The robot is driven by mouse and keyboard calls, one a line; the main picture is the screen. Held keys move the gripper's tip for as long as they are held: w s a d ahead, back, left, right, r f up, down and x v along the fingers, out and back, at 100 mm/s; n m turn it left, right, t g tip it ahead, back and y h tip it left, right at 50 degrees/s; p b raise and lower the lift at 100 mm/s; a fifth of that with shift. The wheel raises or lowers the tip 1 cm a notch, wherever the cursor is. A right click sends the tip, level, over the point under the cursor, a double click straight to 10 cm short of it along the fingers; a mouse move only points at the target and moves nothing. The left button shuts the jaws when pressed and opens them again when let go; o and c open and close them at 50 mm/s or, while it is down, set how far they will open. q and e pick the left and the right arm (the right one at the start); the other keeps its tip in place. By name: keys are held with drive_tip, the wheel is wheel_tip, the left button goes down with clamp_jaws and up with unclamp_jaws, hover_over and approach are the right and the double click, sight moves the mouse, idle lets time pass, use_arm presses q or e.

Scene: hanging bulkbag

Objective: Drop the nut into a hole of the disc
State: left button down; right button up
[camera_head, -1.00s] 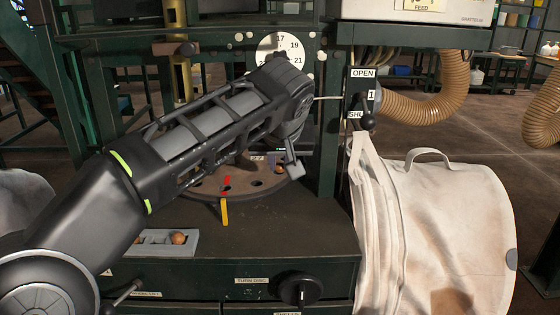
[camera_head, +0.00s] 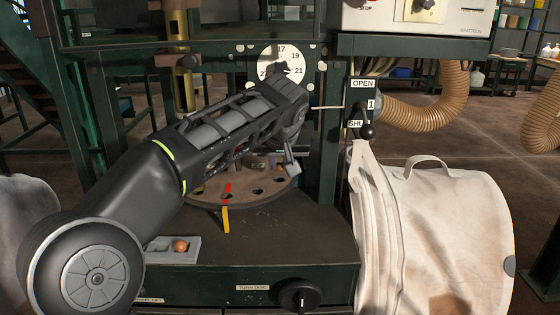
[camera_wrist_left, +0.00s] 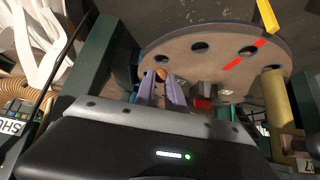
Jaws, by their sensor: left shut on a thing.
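My left gripper (camera_wrist_left: 161,82) is shut on a brown nut (camera_wrist_left: 162,74), which shows at its fingertips in the left wrist view. In the head view my left gripper (camera_head: 283,160) hangs over the back right of the round disc (camera_head: 240,199), and the nut there is hard to make out. The disc also shows in the left wrist view (camera_wrist_left: 222,68), with several dark holes and a red mark. The nut appears near the disc's edge; I cannot tell whether it is over a hole. My right gripper is not in view.
A grey tray (camera_head: 160,256) holding a brown nut (camera_head: 180,246) lies at the front left. A yellow pointer (camera_head: 226,219) stands at the disc's front edge. A black knob (camera_head: 298,295) is below. A large pale bag (camera_head: 450,235) hangs at right, beneath an OPEN/SHUT lever (camera_head: 366,131).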

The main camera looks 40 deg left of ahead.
sight(279, 163)
use_arm(q)
drive_tip(key=shift+w+a+f+p, duration=0.25)
drive_tip(key=shift+w+a+p, duration=0.3)
drive_tip(key=shift+w+a, duration=0.45)
drive_tip(key=shift+w+d+f+b, duration=0.1)
drive_tip(key=shift+d+f+b, duration=0.1)
drive_tip(key=shift+f+b, duration=1.05)
drive_tip(key=shift+f, duration=0.1)
drive_tip(key=c, duration=1.3)
unclamp_jaws()
drive_tip(key=shift+p+v, duration=0.8)
drive_tip(key=shift+v, duration=3.15)
drive_tip(key=shift+f, duration=0.1)
